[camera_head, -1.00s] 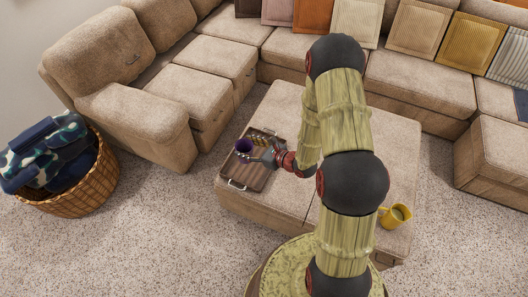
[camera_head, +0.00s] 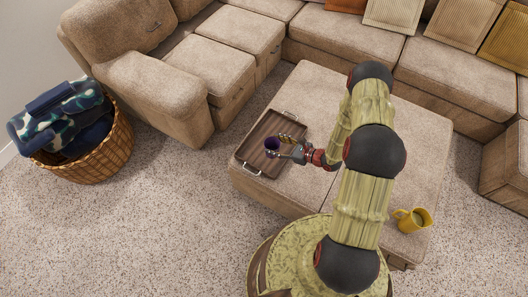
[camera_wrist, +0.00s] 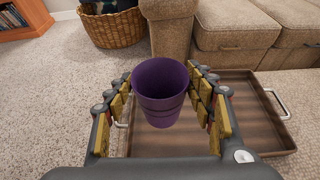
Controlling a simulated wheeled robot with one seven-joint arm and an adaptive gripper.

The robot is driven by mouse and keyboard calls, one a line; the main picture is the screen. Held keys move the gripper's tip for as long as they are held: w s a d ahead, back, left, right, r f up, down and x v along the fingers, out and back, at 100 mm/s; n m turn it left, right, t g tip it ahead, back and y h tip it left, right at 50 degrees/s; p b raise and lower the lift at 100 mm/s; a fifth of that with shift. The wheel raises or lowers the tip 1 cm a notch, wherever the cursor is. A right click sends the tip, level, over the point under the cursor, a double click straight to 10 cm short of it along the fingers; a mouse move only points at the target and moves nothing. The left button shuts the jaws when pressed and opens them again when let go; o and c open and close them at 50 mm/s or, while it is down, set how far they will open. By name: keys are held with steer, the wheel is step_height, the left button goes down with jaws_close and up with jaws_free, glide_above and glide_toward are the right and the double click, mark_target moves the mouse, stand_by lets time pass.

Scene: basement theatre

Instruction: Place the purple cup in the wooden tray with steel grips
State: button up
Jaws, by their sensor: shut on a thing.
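The purple cup (camera_wrist: 160,92) is upright between the finger pads of my gripper (camera_wrist: 163,98) in the wrist view. The cup also shows in the head view (camera_head: 271,144). My gripper (camera_head: 279,146) is shut on it. The wooden tray with steel grips (camera_head: 260,127) lies on the tan ottoman, with one grip at its far end and one at its near end. In the wrist view the tray (camera_wrist: 245,91) is below and behind the cup. The cup appears over the tray; I cannot tell whether it touches the tray floor.
A yellow mug (camera_head: 412,220) stands on the ottoman (camera_head: 309,87) near its right edge. A wicker basket of cloths (camera_head: 97,158) stands on the carpet at left. A tan sectional sofa (camera_head: 226,79) borders the back and left. The tray floor seems otherwise empty.

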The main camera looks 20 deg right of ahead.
mark_target(272, 149)
steer(key=w+a+f+b, duration=0.1)
steer(key=f, duration=0.2)
steer(key=w+a+f+b, duration=0.1)
steer(key=a+f+b, duration=0.1)
steer(key=f, duration=0.1)
steer(key=w+a+f+b, duration=0.1)
steer(key=f, duration=0.2)
steer(key=shift+w+a+f+b, duration=0.25)
steer(key=shift+w+a+b, duration=0.05)
steer(key=shift+w+b, duration=0.1)
steer(key=shift+r, duration=0.1)
steer(key=o, duration=1.1)
